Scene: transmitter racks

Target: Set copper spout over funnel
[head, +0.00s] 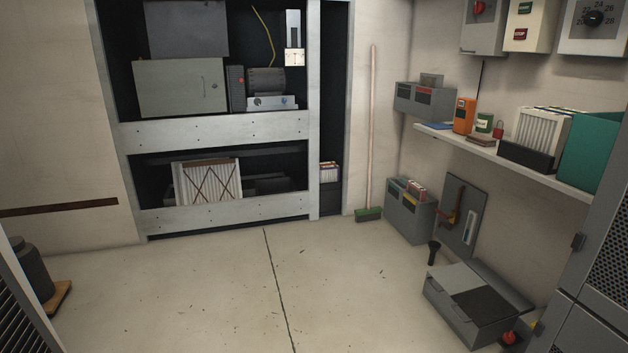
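A copper-coloured, bent spout (455,207) is on an upright grey panel that leans or stands against the right wall. Its lower end points down and left. A small black funnel (434,247) stands below and to the left of the spout's lower end, with its wide mouth up. A gap shows between the two, and I cannot tell whether the spout's end lines up with the funnel's mouth. Neither of my grippers is in view.
A grey case (473,303) lies on the floor before the panel, and a grey box (410,212) stands left of it. A shelf (475,147) juts out above. A broom (371,135) leans at the back wall. The middle floor (225,280) is clear.

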